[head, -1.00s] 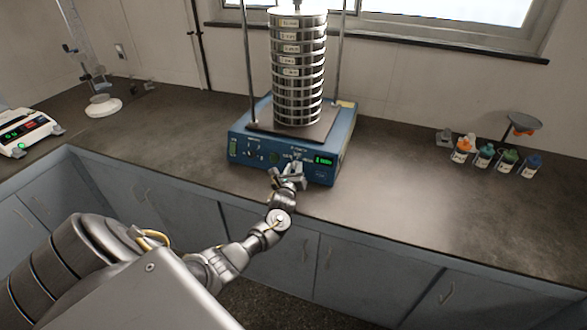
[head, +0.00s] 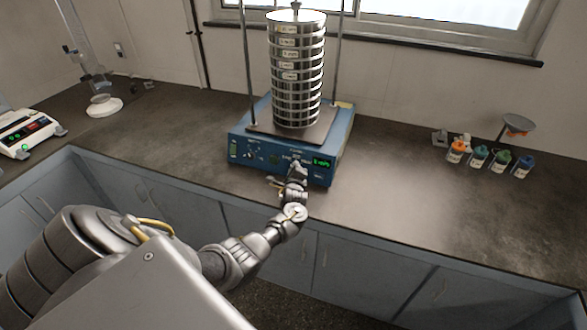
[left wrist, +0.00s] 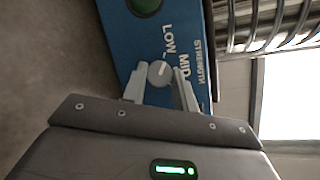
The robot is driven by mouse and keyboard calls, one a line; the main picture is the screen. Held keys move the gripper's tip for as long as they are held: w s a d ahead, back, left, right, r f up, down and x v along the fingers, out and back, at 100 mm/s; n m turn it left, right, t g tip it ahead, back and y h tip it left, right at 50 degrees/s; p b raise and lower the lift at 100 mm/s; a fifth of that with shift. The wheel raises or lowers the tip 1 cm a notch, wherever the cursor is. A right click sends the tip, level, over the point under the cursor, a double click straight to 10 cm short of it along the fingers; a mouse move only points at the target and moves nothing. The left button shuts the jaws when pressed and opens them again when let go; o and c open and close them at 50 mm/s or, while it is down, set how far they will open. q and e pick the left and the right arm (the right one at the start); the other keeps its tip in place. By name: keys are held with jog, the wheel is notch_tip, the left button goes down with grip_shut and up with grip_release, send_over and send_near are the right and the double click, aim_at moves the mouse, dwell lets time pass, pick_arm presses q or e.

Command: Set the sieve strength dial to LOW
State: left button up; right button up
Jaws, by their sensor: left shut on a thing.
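The sieve shaker has a blue base (head: 240,146) with knobs and a green display on its front panel. My left gripper (head: 295,170) is at the right part of this panel and hides what is behind it. In the left wrist view, the small grey strength dial (left wrist: 159,72) sits between the two fingertips of my left gripper (left wrist: 160,82), which is shut on it. The printed words LOW, MID and STRENGTH show beside the dial. I cannot tell surely which mark its pale line points to. My right gripper is not in view.
A tall sieve stack (head: 297,70) stands on the shaker between two upright rods. Small bottles with coloured caps (head: 480,155) stand on the right of the counter. A white balance (head: 28,130) is at the far left.

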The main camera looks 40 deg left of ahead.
pick_arm(q)
jog(key=shift+n+g, duration=0.3)
jog(key=shift+n, duration=0.1)
jog(key=o, duration=1)
jog(key=shift+c, duration=0.2)
jog(key=v, duration=1)
jog(key=shift+s+d+p, duration=0.2)
jog(key=shift+s+p, duration=0.15)
jog(key=shift+d, duration=0.1)
